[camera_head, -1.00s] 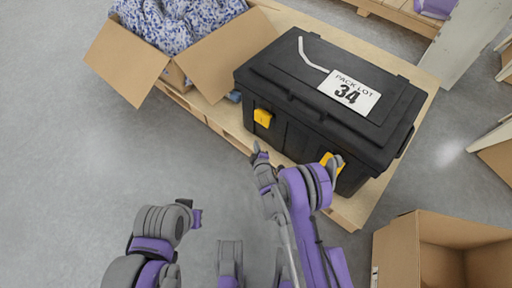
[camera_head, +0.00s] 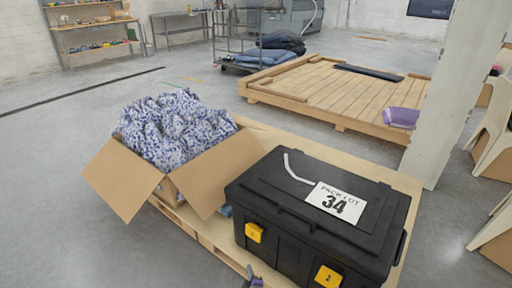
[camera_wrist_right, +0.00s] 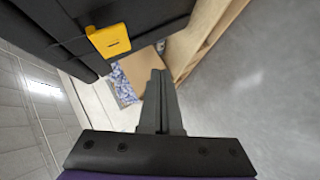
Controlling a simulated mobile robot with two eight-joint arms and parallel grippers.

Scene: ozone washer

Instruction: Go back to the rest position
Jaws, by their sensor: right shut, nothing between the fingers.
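My right gripper (camera_head: 252,280) shows only as a small tip at the bottom edge of the head view, in front of the black case. In the right wrist view its two fingers (camera_wrist_right: 156,75) are together with nothing between them. The black case (camera_head: 300,215) has a lid label reading "PACK LOT 34" and yellow latches marked 1 (camera_head: 254,232) and 2 (camera_head: 327,277). In the right wrist view a yellow latch (camera_wrist_right: 109,40) lies left of the fingers, apart from them. My left gripper is out of view.
The case stands on a wooden pallet (camera_head: 405,185) beside an open cardboard box (camera_head: 225,165) of blue-patterned material (camera_head: 175,130). A pale post (camera_head: 440,110) stands to the right. A second pallet (camera_head: 350,90) lies behind. Grey floor is clear at left.

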